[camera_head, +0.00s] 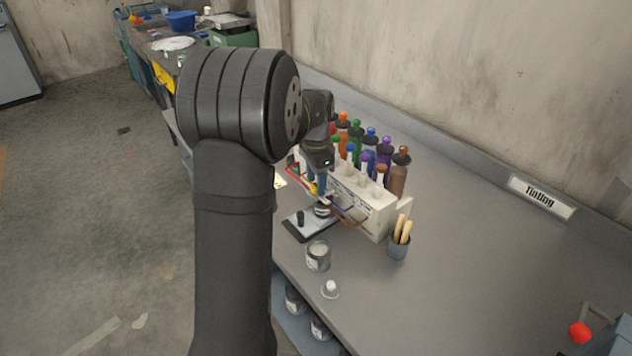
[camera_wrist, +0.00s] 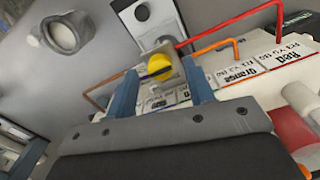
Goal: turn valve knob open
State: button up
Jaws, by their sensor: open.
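A round yellow valve knob (camera_wrist: 160,67) sits on the front of a white dispenser (camera_wrist: 245,75) in the wrist view. In the head view the dispenser (camera_head: 376,210) stands on the bench, with a small yellow spot beside my gripper. How far the knob is turned cannot be told.
Bent red and orange tubes (camera_wrist: 212,45) stick out close to the right finger. The bench's right side is mostly clear.

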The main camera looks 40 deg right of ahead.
jog(key=shift+f, duration=0.45)
jog(key=shift+c, duration=0.2)
jog(key=c, duration=0.9)
jog(key=shift+c, duration=0.2)
